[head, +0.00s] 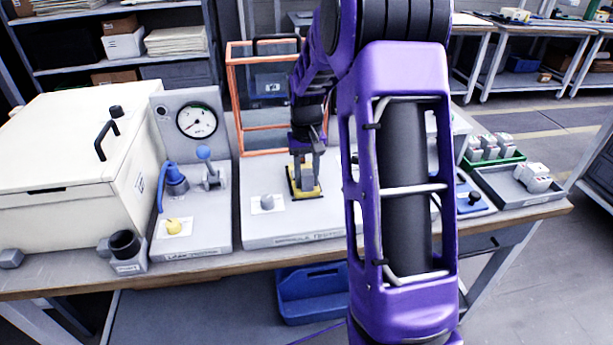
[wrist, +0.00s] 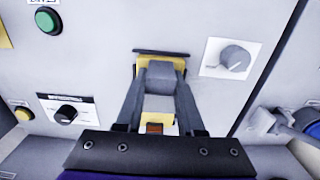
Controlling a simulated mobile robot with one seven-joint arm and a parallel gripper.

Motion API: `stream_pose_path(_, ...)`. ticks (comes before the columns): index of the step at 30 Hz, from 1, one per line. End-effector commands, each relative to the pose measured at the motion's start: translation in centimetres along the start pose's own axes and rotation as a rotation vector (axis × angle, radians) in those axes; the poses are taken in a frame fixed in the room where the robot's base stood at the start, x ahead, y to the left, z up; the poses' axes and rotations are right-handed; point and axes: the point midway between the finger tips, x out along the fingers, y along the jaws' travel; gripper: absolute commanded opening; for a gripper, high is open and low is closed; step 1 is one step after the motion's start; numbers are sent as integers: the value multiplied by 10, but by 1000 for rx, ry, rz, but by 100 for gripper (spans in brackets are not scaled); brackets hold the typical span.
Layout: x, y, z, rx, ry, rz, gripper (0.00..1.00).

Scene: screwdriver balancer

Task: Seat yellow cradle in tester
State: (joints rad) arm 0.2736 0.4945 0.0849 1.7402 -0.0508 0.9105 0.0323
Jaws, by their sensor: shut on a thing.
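The yellow cradle (head: 306,192) is at a dark-edged spot on the light grey tester base (head: 285,228), in front of the orange-framed guard (head: 233,95). My gripper (head: 305,172) points down over it, shut on its grey middle part. In the wrist view my gripper (wrist: 160,88) has its two fingers on either side of that grey part, with the yellow cradle (wrist: 159,119) showing around and below it. A dark strip shows along the cradle's far edge. Whether the cradle rests fully down is hidden by the fingers.
A grey knob (head: 267,202) sits on the tester left of the cradle. A gauge stand (head: 197,121) with a blue handle and a white lidded box (head: 65,150) stand further left. Grey trays (head: 515,187) lie at the right. My arm hides the tester's right part.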

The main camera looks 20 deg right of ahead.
Motion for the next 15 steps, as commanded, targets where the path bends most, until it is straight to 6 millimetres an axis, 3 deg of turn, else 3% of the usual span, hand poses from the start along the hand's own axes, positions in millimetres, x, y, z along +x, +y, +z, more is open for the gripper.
stream_pose_path(1, -3, 0, -2, 0, 6, 0, 43)
stream_pose_path(6, -2, 0, -1, 0, 5, 0, 72)
stream_pose_path(15, -2, 0, 0, 0, 2, 0, 72)
